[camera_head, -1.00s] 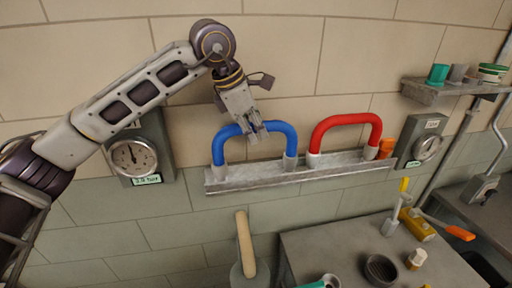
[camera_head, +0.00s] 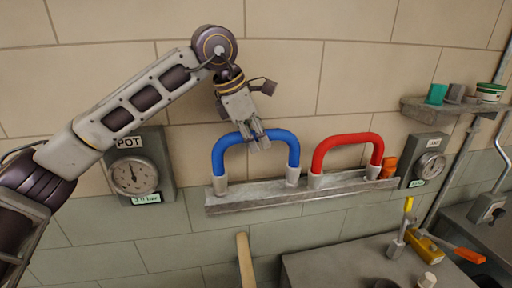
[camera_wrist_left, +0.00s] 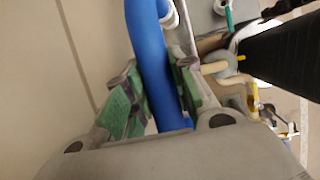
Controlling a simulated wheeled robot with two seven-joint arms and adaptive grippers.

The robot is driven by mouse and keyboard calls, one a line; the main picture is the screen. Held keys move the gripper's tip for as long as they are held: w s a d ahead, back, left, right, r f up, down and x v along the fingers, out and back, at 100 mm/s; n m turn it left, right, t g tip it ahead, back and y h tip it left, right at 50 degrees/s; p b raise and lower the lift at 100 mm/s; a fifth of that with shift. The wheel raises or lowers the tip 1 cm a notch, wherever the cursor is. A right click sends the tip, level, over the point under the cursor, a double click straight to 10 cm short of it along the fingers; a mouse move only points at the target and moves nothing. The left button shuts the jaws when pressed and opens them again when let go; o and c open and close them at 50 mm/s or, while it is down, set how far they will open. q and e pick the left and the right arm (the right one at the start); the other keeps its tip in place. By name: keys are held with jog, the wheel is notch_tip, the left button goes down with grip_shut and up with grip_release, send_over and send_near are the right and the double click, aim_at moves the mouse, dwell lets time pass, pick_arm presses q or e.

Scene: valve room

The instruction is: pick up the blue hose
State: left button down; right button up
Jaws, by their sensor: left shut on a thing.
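The blue hose (camera_head: 220,150) is an arch with grey end cuffs, standing on a grey metal ledge (camera_head: 330,193) on the wall. My left gripper (camera_head: 258,140) comes down from above and is shut on the top of the arch. In the left wrist view the blue hose (camera_wrist_left: 150,60) runs between the two green-padded fingers of my left gripper (camera_wrist_left: 160,105). The cuffs still look to be at the ledge. My right gripper is not in view.
A red hose arch (camera_head: 345,140) stands beside the blue one, with an orange item (camera_head: 389,167) at its right. Gauges (camera_head: 134,175) (camera_head: 430,164) hang on both sides. A shelf (camera_head: 450,107) with cups is at upper right. A workbench (camera_head: 340,262) with tools is below.

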pick_arm(q)
jog(key=shift+r+b, duration=0.4)
jog(key=shift+r, duration=3.15)
jog(key=shift+f, duration=0.15)
